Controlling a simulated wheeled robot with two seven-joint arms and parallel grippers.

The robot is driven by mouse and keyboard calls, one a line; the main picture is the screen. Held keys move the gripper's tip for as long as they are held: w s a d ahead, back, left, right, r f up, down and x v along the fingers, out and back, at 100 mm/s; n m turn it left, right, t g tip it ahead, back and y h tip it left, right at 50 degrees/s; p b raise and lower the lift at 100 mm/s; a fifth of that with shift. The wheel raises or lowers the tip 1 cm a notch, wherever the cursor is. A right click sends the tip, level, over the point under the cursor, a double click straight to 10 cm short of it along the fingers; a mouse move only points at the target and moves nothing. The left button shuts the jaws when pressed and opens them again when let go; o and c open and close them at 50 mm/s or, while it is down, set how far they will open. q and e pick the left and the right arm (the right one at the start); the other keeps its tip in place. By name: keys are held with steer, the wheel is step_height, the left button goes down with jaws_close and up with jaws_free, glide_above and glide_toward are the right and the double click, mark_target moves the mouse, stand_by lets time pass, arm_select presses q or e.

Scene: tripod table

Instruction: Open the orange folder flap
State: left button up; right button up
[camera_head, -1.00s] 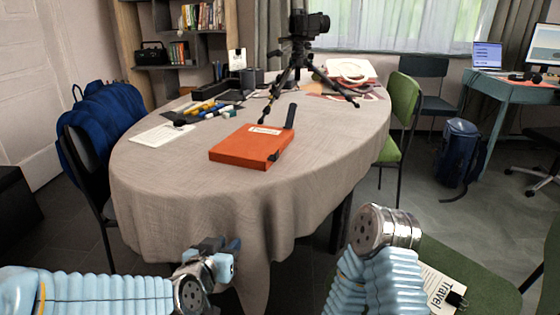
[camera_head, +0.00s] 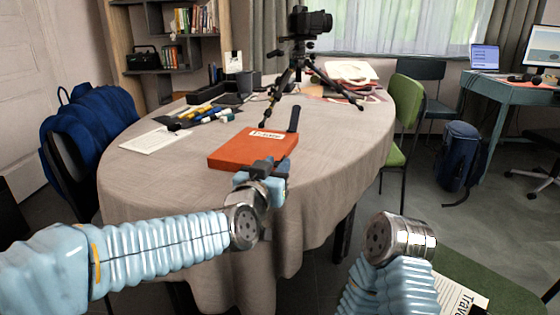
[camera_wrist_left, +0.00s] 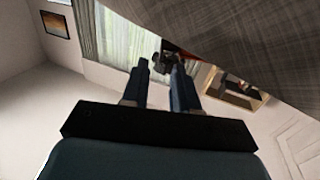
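The orange folder (camera_head: 235,150) lies closed on the table (camera_head: 150,185), close to its front edge, with a white label on top. A dark strap-like piece (camera_head: 294,119) sticks up at its far right corner. My left gripper (camera_head: 263,168) is at the folder's front right side and hides part of that edge; I cannot tell whether it touches. In the left wrist view its two fingers (camera_wrist_left: 162,82) are apart with nothing held between them. A sliver of red shows beyond them. My right arm ends in a metal wrist at the lower right; no right fingers show.
A tripod with a camera (camera_head: 309,22) stands on the table behind the folder. Markers (camera_head: 212,114), a white sheet (camera_head: 155,140) and dark trays lie at the back left. A green chair (camera_head: 405,110) is at the right. The tablecloth right of the folder is clear.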

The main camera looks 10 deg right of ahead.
arm_select(q)
steer(key=shift+x, duration=1.4)
jaws_close()
stand_by(0.4)
